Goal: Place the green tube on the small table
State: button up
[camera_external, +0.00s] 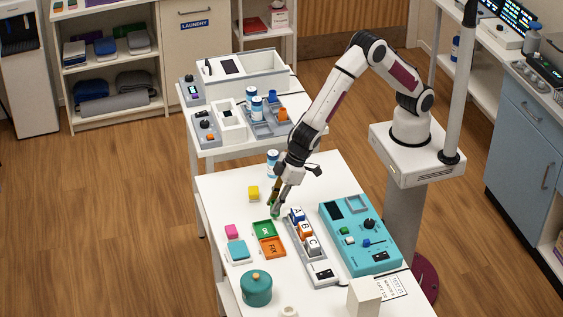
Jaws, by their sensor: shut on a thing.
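The green tube (275,211) is small and partly hidden by my fingers. My gripper (277,203) points down and is shut on it, over the front white table (222,189), between the yellow block and the lettered block tray. I cannot tell whether the tube's lower end touches the tabletop. A second, smaller-looking white table (212,151) stands behind, carrying boxes and instruments; I cannot tell which table is the small one.
Near my gripper are a yellow block (254,193), a green OK tray (265,230), an orange FIX tray (271,248), a lettered block tray (319,270) and a white bottle (272,164). A teal console (372,258) fills the right. The front table's back-left corner is clear.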

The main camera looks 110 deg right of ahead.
notch_tip(320, 180, up, 8)
dwell(0.5)
jog(key=shift+r, duration=0.1)
dwell(0.7)
jog(key=s+d, duration=0.6)
jog(key=d, duration=0.3)
jog(key=s+d, duration=0.6)
jog(key=d, duration=0.4)
jog(key=shift+d+f, duration=0.3)
jog(key=shift+f, duration=0.1)
